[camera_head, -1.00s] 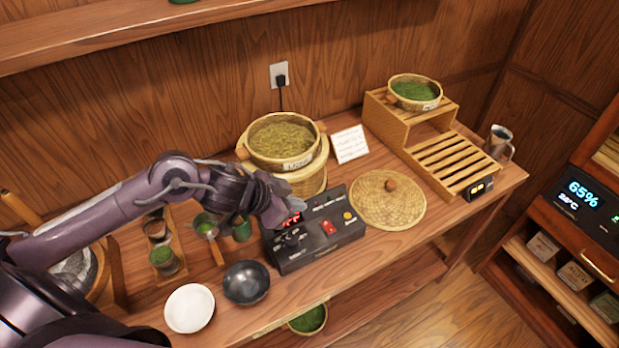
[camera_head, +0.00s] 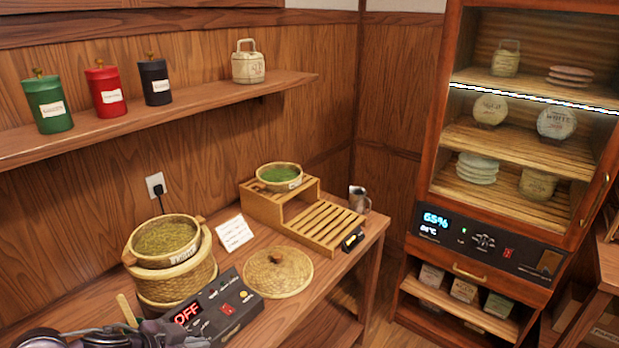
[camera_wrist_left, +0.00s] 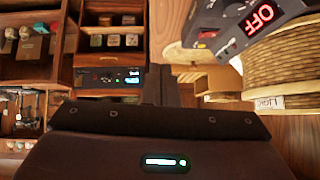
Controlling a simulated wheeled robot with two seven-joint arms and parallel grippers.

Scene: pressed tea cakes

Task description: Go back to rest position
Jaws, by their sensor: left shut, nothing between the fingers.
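My left gripper (camera_head: 192,338) is at the bottom left of the head view, cut by the edge, close to the near side of the black control box (camera_head: 205,312). In the left wrist view its dark fingers (camera_wrist_left: 160,85) are together with nothing between them. The control box (camera_wrist_left: 235,28) also shows there, its red display reading OFF. The bamboo steamer (camera_head: 178,282) with a basket of dried leaves (camera_head: 168,238) on top stands behind the box. My right gripper is not in view.
A woven lid (camera_head: 278,273) lies right of the box. A slatted wooden stand (camera_head: 320,230) holds a green-filled basket (camera_head: 279,184). A metal pitcher (camera_head: 359,200) stands at the table's right end. A tall cabinet (camera_head: 440,150) stands at right; a shelf (camera_head: 190,108) with canisters runs above.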

